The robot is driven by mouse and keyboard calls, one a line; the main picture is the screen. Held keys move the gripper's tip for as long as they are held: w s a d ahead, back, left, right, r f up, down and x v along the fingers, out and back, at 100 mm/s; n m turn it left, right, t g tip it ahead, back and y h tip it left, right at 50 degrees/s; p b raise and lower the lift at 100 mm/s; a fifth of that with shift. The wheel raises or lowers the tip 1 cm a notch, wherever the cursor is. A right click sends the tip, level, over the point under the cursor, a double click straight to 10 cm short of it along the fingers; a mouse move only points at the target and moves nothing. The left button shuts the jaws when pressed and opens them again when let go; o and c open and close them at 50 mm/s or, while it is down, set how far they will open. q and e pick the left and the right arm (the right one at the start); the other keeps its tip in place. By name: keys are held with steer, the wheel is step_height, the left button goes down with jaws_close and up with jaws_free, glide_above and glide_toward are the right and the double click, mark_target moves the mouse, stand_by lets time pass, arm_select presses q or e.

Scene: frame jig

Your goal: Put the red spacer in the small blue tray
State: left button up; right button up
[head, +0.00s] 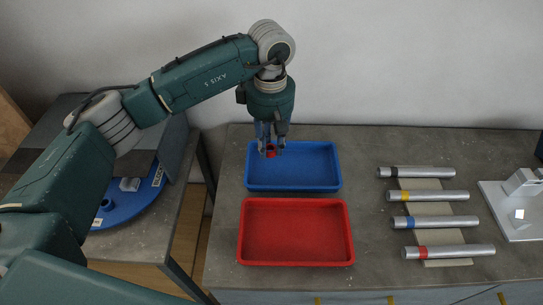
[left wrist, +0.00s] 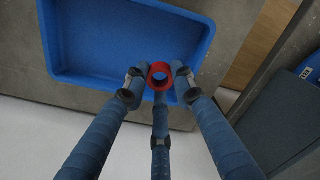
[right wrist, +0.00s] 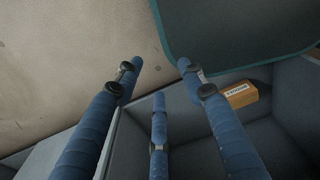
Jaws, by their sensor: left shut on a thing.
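The red spacer (left wrist: 159,76) is a short red ring. My left gripper (left wrist: 156,80) is shut on it, with its fingers around the ring. In the head view the spacer (head: 271,150) shows between the fingertips of my left gripper (head: 270,149), over the far left part of the small blue tray (head: 292,186). In the left wrist view the blue tray (left wrist: 120,45) lies below, and the spacer overlaps its rim. The tray looks empty. My right gripper (right wrist: 160,75) shows only in the right wrist view, with its fingers spread and nothing between them.
A red tray (head: 295,258) stands in front of the blue one. Several metal tubes with coloured bands (head: 428,196) lie at the right. A round blue board (head: 128,211) is on the left table. A small orange box (right wrist: 240,94) shows in the right wrist view.

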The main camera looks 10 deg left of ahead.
mark_target(270, 169)
arm_select(q)
step_height(270, 169, down, 3)
steer(key=shift+r, duration=0.2)
step_height(270, 169, down, 4)
steer(key=shift+p, duration=0.85)
steer(key=shift+f+b, duration=0.2)
steer(key=shift+b, duration=0.1)
steer(key=o, duration=0.9)
arm_select(e)
steer(key=shift+w+d+r, duration=0.1)
steer(key=shift+w+r, duration=0.1)
steer(key=shift+r, duration=0.65)
arm_select(q)
steer(key=shift+r, duration=0.1)
steer(key=shift+r+p, duration=0.2)
steer(key=shift+p, duration=0.1)
step_height(270, 169, up, 11)
steer(key=b, duration=0.4)
steer(key=shift+b, duration=0.3)
steer(key=shift+s+r, duration=0.1)
steer(key=shift+r, duration=0.35)
arm_select(e)
steer(key=f, duration=0.2)
steer(key=d+f, duration=0.1)
steer(key=f, duration=0.1)
